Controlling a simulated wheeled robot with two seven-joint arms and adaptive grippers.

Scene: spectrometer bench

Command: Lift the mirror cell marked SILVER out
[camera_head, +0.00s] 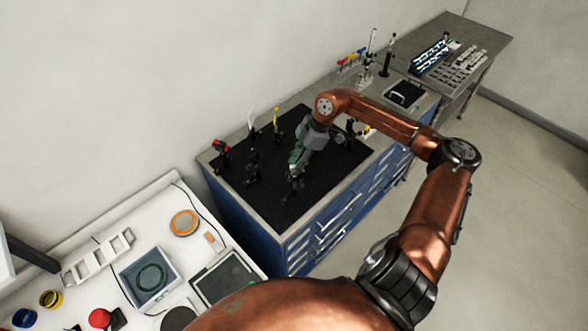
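Several small optic mounts on dark posts stand on the black breadboard (285,215) on top of the blue drawer cabinet. One mount has a red top (222,147), another is yellow (276,118), and a dark one (252,165) stands between them and the front. No SILVER marking can be read at this size, so I cannot tell which is the mirror cell. My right gripper (295,166) reaches down over the middle of the breadboard, close above or at a dark mount (293,190). Its fingers are too small and dark to show whether they hold anything. My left gripper is out of view.
A white bench (90,268) at lower left holds a blue-grey box (149,276), a red button (99,317), an orange disc (184,223) and coloured rings. Further right are a black tray (404,94), tall stands and a grey table (485,42). Floor at right is clear.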

